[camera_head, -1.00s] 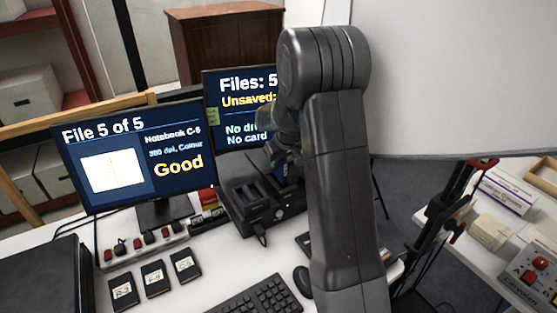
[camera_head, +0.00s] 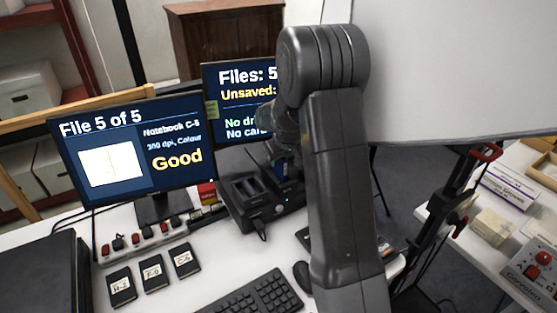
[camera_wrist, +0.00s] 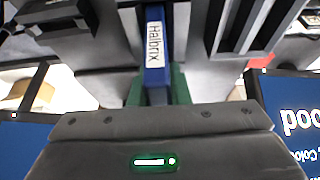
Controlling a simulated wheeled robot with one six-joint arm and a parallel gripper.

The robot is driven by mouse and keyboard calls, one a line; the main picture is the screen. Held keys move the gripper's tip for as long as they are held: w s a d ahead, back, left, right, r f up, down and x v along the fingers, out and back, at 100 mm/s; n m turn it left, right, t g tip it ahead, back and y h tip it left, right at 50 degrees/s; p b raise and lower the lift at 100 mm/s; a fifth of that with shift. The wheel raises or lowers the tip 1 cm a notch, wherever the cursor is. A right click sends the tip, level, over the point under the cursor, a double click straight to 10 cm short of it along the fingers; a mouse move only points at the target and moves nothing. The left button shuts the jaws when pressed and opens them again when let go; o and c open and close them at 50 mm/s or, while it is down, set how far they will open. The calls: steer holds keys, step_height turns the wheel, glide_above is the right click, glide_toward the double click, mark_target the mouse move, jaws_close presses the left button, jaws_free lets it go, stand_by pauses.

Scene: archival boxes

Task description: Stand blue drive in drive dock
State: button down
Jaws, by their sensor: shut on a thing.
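The blue drive (camera_wrist: 154,58), with a white label reading "Halbrix", is in my gripper (camera_wrist: 157,88). The green finger pads are shut on its two sides in the wrist view. The drive's far end lies between dark walls of the drive dock (camera_wrist: 205,28); I cannot tell how deep it sits or whether it is seated. In the head view the black dock (camera_head: 262,212) stands behind the keyboard, with open slots at its left. My arm hides its right side, the drive and most of my gripper.
Two monitors, a left one (camera_head: 125,150) and one behind the dock (camera_head: 238,100), stand close by; the rear screen's text is partly covered. A switched power strip (camera_head: 145,238), several small black labelled drives (camera_head: 152,272) and a keyboard (camera_head: 250,295) lie on the white desk.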

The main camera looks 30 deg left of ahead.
steer(key=shift+f+b, duration=0.6)
steer(key=shift+f, duration=0.25)
steer(key=c, duration=1.3)
jaws_free()
steer(key=p+v, duration=0.5)
steer(key=v, duration=0.7)
steer(key=b+x, duration=0.5)
steer(key=x, duration=0.7)
steer(key=shift+f, duration=0.15)
steer(key=shift+r+p, duration=0.35)
steer(key=shift+r, duration=0.3)
